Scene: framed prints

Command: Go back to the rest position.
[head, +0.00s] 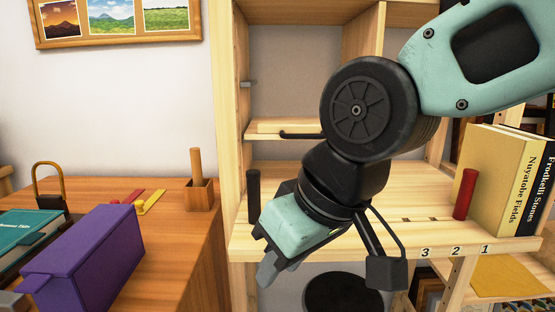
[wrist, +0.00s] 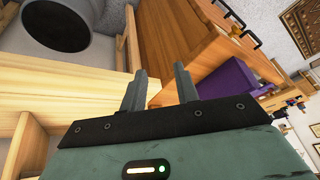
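My gripper (head: 268,270) hangs at the front left of the light wooden shelf unit in the head view, pointing down and to the left. In the wrist view, its two fingers (wrist: 159,88) stand apart with nothing between them, so it is open and empty. My teal and black arm comes in from the upper right and hides part of the shelf.
The shelf board (head: 400,210) holds a red cylinder (head: 465,194), a black cylinder (head: 254,195) and upright books (head: 492,180). On the left, a brown desk (head: 180,240) carries a purple box (head: 85,258). A framed print (head: 115,20) hangs above.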

